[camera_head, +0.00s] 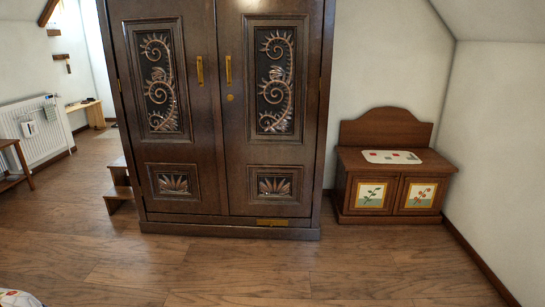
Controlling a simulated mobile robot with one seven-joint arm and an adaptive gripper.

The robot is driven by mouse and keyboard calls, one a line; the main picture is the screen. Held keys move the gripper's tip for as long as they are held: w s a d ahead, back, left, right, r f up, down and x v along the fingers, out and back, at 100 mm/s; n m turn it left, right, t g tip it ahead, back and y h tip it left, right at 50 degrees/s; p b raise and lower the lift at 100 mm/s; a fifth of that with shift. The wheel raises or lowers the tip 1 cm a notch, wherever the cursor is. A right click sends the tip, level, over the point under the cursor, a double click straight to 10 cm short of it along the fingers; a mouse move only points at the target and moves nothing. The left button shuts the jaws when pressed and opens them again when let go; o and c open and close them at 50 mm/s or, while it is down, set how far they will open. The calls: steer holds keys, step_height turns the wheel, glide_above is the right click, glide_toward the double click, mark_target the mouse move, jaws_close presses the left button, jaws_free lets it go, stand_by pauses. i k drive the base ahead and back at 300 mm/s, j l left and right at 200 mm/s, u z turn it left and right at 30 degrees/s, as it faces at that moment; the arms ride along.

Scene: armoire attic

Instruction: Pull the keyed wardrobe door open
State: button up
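The dark wooden wardrobe (210,150) stands upright against the wall, left of the middle of the head view. It has two carved doors. The left door (205,140) has a brass handle (200,70) near the middle seam. The right door (238,150) has a brass handle (228,69) and a small round brass keyhole plate (230,97) below it. Both doors look closed. No key can be made out at this size. A brass plate (272,222) sits on the base under the right door. The wardrobe's top is cut off. My gripper is not in view.
Bare wooden floor (240,265) lies clear in front of the wardrobe. A low wooden bench cabinet (380,190) with painted panels stands to its right. Small wooden steps (118,185) stand at its left. A radiator (32,130) is at the far left.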

mark_target(266, 56)
steer(key=i+u, duration=0.1)
steer(key=i, duration=1.35)
steer(key=i+j, duration=0.85)
steer(key=i, duration=0.2)
steer(key=i+j+z, duration=0.1)
steer(key=j, duration=0.35)
steer(key=i+l, duration=0.05)
steer(key=i, duration=0.05)
